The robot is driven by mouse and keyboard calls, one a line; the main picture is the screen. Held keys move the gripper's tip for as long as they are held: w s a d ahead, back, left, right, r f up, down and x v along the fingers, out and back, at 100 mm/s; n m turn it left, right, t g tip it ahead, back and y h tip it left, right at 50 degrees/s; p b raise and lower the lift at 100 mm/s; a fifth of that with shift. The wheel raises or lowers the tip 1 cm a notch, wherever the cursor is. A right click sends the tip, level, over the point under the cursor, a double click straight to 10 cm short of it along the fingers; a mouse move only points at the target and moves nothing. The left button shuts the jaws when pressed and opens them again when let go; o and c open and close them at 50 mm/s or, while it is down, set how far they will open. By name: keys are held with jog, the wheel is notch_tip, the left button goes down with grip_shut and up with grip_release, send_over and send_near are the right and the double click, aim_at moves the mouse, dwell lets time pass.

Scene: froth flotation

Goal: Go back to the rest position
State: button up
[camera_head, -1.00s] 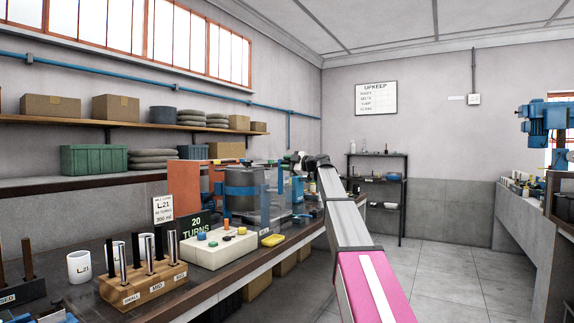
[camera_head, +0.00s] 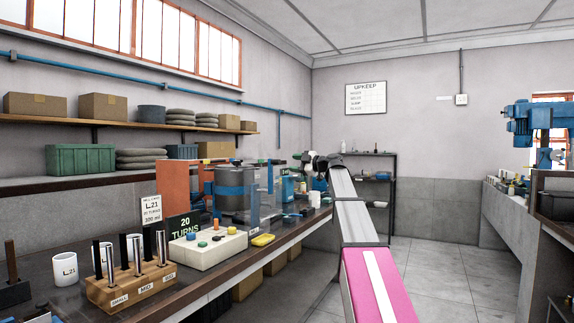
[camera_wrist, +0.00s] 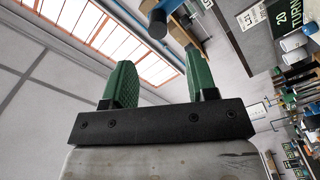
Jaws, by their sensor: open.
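My gripper (camera_wrist: 160,80) shows in the wrist view with its two green ridged fingers wide apart and nothing between them. Behind the fingers is a black mounting bar. In the head view my arm stretches forward over the aisle at the bench's right edge. Its far end is beside the rear part of the workbench (camera_head: 215,283), where the fingers are too small to make out clearly. The wrist view is tilted, with the windows and ceiling to the left and the bench items to the right.
The bench holds a wooden rack (camera_head: 131,288), a white mug (camera_head: 65,270), a white block with coloured knobs (camera_head: 205,251) and a flotation machine (camera_head: 236,188). A dark shelf unit (camera_head: 377,177) stands at the back. The floor (camera_head: 440,275) right of my arm is clear.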

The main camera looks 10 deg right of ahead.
jog(key=shift+s+d, duration=0.35)
jog(key=shift+d, duration=0.1)
jog(key=s+a+f+m+g+h, duration=0.15)
jog(key=s+f+m, duration=0.25)
jog(key=f, duration=0.9)
jog(key=s+a+f+m+g+h, duration=0.1)
jog(key=s+f+m+g+h, duration=0.2)
jog(key=f, duration=1.1)
jog(key=s+a+f+m+h, duration=0.2)
jog(key=s+f+m, duration=0.25)
jog(key=f, duration=0.85)
jog(key=s+d+f+m+g+h, duration=0.2)
jog(key=s+f+m+g+h, duration=0.1)
jog(key=s+f, duration=1)
jog(key=s+d+f+m+g+h, duration=0.2)
jog(key=s+f+m+h, duration=0.3)
jog(key=s+f, duration=0.9)
jog(key=s+m+g, duration=0.1)
jog(key=m, duration=0.1)
jog(key=shift+s+f+m, duration=0.2)
jog(key=shift+f+m, duration=0.1)
jog(key=shift+m, duration=0.05)
